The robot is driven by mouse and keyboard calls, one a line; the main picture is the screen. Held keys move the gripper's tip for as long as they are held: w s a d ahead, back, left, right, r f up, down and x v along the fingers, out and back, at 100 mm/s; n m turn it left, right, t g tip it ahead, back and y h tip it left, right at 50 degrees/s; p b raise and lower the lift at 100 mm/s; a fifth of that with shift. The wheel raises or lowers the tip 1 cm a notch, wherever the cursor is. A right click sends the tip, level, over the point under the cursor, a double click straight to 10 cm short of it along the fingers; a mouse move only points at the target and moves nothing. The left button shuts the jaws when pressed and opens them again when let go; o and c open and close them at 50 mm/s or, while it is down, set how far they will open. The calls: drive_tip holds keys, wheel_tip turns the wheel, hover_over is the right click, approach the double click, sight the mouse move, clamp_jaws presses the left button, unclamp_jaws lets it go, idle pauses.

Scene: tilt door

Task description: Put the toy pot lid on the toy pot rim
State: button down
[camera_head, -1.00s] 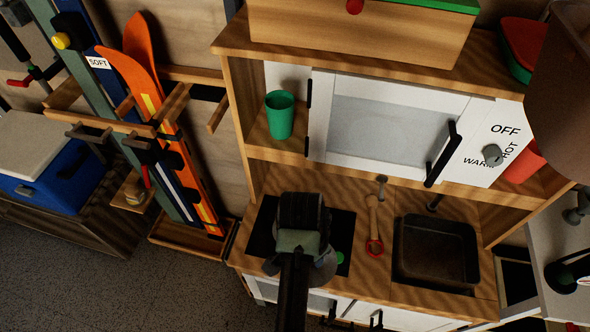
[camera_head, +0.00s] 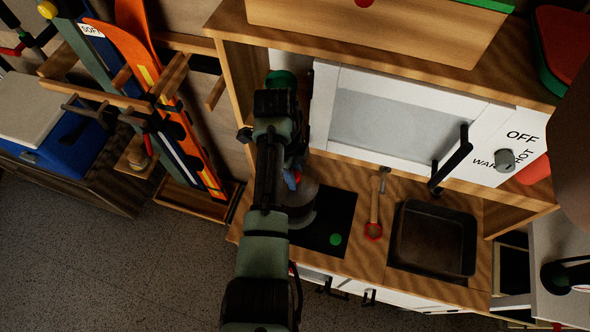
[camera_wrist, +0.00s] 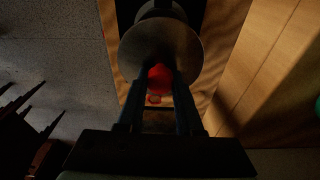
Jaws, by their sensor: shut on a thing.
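My gripper (camera_wrist: 160,92) is shut on the red knob (camera_wrist: 159,76) of the toy pot lid. The round grey lid (camera_wrist: 160,45) spreads out beyond the fingertips in the wrist view. Another rounded grey shape, likely the toy pot (camera_wrist: 160,9), shows just past the lid's far edge. In the head view, grey metal (camera_head: 303,208) shows beside my arm over the black stove plate. My arm hides part of it, and I cannot clearly separate lid from pot there. Whether the lid touches the rim cannot be told.
The black stove plate (camera_head: 325,222) has a green disc (camera_head: 335,239). A red-ringed wooden utensil (camera_head: 374,215) and a dark sink (camera_head: 434,238) are to the right. The white oven door (camera_head: 385,120) stands behind. A green cup (camera_head: 282,79) is partly hidden by my arm.

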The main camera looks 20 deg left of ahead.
drive_tip(key=shift+r+p, duration=0.1)
drive_tip(key=shift+p, duration=0.2)
wheel_tip(320, 180, down, 8)
drive_tip(key=b, duration=0.6)
drive_tip(key=shift+f+b, duration=0.4)
drive_tip(key=shift+f, duration=0.4)
idle(0.3)
drive_tip(key=shift+c, duration=0.8)
unclamp_jaws()
drive_tip(key=r, duration=0.4)
drive_tip(key=a+r+p, duration=0.1)
drive_tip(key=r, duration=0.3)
drive_tip(key=a+r, duration=0.1)
drive_tip(key=r, duration=0.4)
drive_tip(key=shift+f, duration=0.1)
